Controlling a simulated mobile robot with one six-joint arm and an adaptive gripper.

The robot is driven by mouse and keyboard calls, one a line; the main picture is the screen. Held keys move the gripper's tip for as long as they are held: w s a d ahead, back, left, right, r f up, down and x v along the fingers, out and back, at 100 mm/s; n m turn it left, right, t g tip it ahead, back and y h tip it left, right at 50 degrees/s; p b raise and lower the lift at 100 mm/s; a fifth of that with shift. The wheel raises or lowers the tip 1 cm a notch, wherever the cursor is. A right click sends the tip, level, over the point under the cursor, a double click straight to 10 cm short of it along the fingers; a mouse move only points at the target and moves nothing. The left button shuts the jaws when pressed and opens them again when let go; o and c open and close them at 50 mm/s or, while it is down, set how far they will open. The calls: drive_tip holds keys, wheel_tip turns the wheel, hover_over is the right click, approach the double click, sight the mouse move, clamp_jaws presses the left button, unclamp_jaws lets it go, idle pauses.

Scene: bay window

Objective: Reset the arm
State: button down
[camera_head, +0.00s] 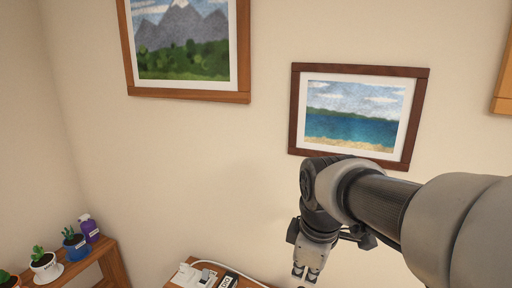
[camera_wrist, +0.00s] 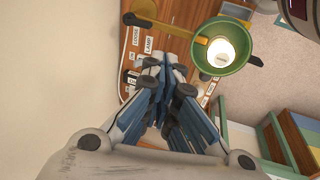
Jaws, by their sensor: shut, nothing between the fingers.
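My arm (camera_head: 385,205) reaches in from the right edge of the head view and bends down at the wrist. My gripper (camera_head: 306,273) hangs at the bottom of that view, pointing down, in front of the wall. In the wrist view its fingers (camera_wrist: 166,68) are shut with nothing between them. They point toward a wooden surface with labels, one reading LAMP. The fingers hide part of this surface, and I cannot tell how far above it they are.
A lamp with a green shade (camera_wrist: 234,66) and lit bulb is right of the fingertips. A wooden top (camera_head: 205,284) carries a white device and cable. Potted plants (camera_head: 44,260) and a purple spray bottle (camera_head: 89,229) stand on a left shelf. Framed pictures (camera_head: 294,120) hang behind my arm.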

drive_tip(key=s+d+f+m+b, duration=0.1)
drive_tip(key=s+d+f+m, duration=0.1)
drive_tip(key=s+m, duration=0.4)
drive_tip(key=s+d+f+m+t+b, duration=0.1)
drive_tip(key=s+d+f+m, duration=0.1)
drive_tip(key=s+m, duration=0.5)
drive_tip(key=s+f, duration=0.1)
drive_tip(key=s, duration=0.4)
drive_tip(key=shift+s+t, duration=0.25)
drive_tip(key=shift+t, duration=0.05)
drive_tip(key=shift+f, duration=0.1)
